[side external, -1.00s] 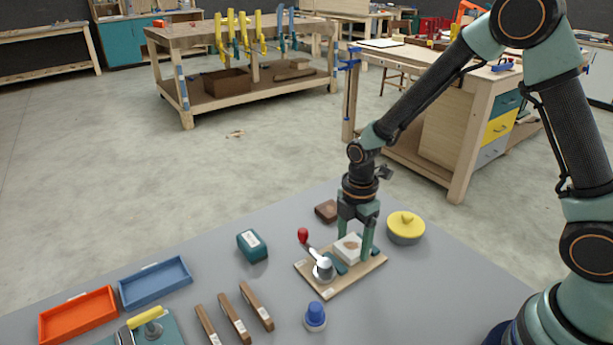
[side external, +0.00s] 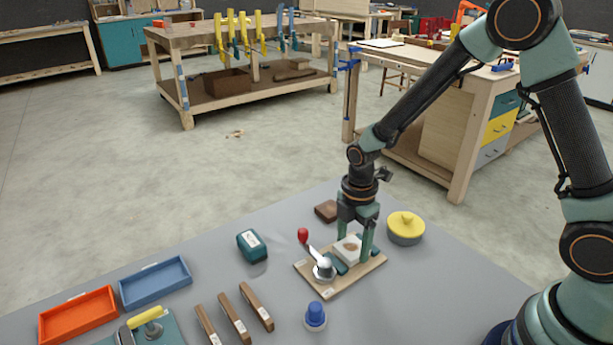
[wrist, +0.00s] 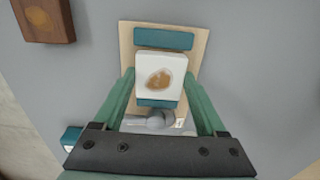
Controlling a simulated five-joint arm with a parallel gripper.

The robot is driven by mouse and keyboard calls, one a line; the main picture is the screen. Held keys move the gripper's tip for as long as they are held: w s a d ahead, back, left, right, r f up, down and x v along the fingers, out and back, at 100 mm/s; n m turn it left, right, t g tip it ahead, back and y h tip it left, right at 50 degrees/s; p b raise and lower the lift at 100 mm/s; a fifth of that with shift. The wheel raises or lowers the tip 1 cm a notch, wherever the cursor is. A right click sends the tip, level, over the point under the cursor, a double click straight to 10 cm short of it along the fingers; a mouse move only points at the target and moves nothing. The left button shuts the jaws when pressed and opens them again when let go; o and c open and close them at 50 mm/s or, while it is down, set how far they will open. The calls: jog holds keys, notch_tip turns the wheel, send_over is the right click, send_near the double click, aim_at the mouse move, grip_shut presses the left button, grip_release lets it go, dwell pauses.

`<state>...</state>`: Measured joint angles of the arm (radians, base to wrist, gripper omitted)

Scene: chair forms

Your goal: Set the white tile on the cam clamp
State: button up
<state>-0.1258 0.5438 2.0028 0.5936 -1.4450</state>
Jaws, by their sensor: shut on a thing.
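The white tile (side external: 347,249) with a brown patch sits between the fingers of my gripper (side external: 353,250). In the wrist view the tile (wrist: 160,77) has a green finger along each side, and my gripper (wrist: 158,98) is shut on it. The cam clamp has a wooden base (side external: 340,284), a red-knobbed lever (side external: 303,236) and a silver cam (side external: 324,268). The tile is over the base, between two teal jaws, one showing at the top in the wrist view (wrist: 164,39). I cannot tell whether its underside touches the base.
A brown block (side external: 326,211) lies behind the clamp and a yellow-lidded round tin (side external: 405,228) to its right. A teal block (side external: 252,246), wooden strips (side external: 234,318) and a blue-capped pot (side external: 315,316) stand left and in front. Orange (side external: 78,315) and blue (side external: 155,283) trays lie far left.

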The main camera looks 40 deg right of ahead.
jog(key=shift+f, duration=0.35)
jog(key=o, duration=1.3)
jog(key=shift+r, duration=3.05)
jog(key=shift+r, duration=0.35)
jog(key=s+d+r+m+t, duration=0.2)
jog(key=s+r+m, duration=0.2)
jog(key=r+m, duration=0.4)
jog(key=s+d+r+m+t, duration=0.2)
jog(key=s+r+m, duration=0.3)
jog(key=r+m, duration=0.3)
jog(key=shift+s+d+r+m+t, duration=0.25)
jog(key=shift+d+r+m+t, duration=0.15)
jog(key=shift+m+t, duration=0.5)
